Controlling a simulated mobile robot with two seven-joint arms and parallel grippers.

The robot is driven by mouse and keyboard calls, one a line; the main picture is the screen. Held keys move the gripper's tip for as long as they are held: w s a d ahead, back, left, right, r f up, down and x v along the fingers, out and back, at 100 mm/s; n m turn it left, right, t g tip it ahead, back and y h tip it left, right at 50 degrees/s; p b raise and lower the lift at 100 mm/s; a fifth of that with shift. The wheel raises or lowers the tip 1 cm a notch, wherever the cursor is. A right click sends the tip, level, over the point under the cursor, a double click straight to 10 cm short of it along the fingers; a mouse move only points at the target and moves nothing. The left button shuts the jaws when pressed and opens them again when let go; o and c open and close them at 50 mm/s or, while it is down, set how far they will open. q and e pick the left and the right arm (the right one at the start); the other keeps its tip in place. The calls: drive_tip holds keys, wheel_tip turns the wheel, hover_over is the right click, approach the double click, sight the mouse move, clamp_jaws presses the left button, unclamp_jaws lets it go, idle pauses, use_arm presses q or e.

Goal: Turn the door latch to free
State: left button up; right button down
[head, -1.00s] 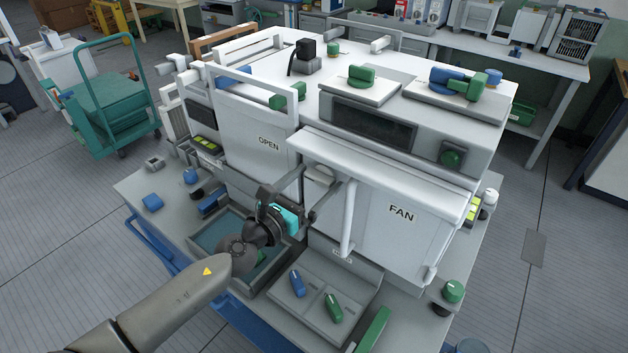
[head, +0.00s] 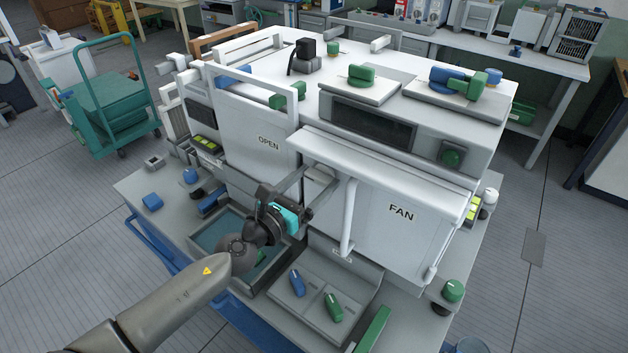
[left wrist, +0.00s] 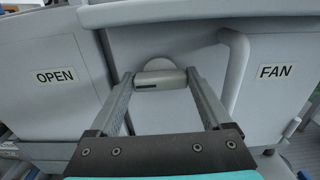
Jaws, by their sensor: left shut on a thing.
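The door latch (left wrist: 160,80) is a small grey bar on a round pale base, on the white front of the box between the OPEN panel (head: 262,150) and the FAN panel (head: 385,215). In the left wrist view the bar lies about level. My left gripper (left wrist: 161,86) is shut on the latch, with one fingertip at each end of the bar. In the head view the left gripper (head: 315,186) reaches the front from the left, and its fingers partly hide the latch (head: 320,171). My right gripper is not in view.
A white upright handle (head: 348,220) stands out just right of the latch. Below are a grey tray (head: 222,238) and a sloped panel with a blue knob (head: 297,282) and a green knob (head: 333,307). A green cart (head: 110,100) stands on the floor at left.

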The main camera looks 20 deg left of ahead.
use_arm(q)
drive_tip(key=shift+n, duration=0.3)
drive_tip(key=n, duration=0.3)
drive_tip(key=shift+a+n, duration=0.1)
drive_tip(key=shift+n, duration=0.3)
drive_tip(key=n, duration=0.4)
drive_tip(key=shift+n, duration=0.3)
drive_tip(key=n+p, duration=0.1)
drive_tip(key=n, duration=0.3)
drive_tip(key=shift+a, duration=0.1)
drive_tip(key=n+p, duration=0.1)
drive_tip(key=n, duration=0.3)
drive_tip(key=shift+f+n+p, duration=0.15)
drive_tip(key=shift+n+p, duration=0.15)
drive_tip(key=o, duration=1.2)
drive_tip(key=shift+c, duration=0.2)
